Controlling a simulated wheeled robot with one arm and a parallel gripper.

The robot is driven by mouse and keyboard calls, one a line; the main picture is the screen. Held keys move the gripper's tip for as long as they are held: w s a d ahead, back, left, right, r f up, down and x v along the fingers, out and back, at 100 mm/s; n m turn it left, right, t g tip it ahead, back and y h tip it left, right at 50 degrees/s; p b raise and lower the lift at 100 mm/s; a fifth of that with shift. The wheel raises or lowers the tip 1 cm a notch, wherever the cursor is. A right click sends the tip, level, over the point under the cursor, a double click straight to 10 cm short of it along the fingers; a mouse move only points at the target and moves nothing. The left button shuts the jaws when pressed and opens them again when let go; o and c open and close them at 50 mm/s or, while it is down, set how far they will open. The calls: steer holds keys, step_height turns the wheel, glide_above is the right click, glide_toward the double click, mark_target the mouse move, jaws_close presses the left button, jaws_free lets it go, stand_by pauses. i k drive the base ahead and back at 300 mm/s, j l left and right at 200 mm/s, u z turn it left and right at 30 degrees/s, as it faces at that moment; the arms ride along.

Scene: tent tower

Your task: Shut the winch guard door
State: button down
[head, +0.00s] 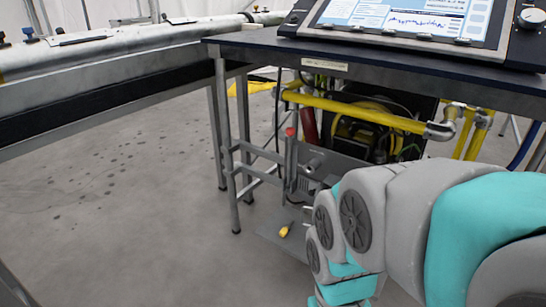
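I cannot make out the winch guard door for certain. A grey upright device (291,165) with a red knob on top stands low beside the table legs; it may be part of the winch. A yellow-and-black machine (355,138) sits under the dark-topped table (400,55), behind a yellow pipe. My arm comes in from the lower right, in front of this area, and hides part of it. My gripper is not visible.
A small yellow piece (285,231) lies near the device's base. A control panel (405,22) stands on the table. A long metal pipe (110,48) rests on a bench at the left. The grey floor (110,220) at the left is open.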

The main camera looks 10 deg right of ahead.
mark_target(309, 208)
steer(key=i+j+z, duration=0.1)
steer(key=j+z, duration=0.25)
steer(key=i+j+z, duration=0.1)
steer(key=j+z, duration=0.65)
steer(key=i+j+z, duration=0.1)
steer(key=z, duration=0.3)
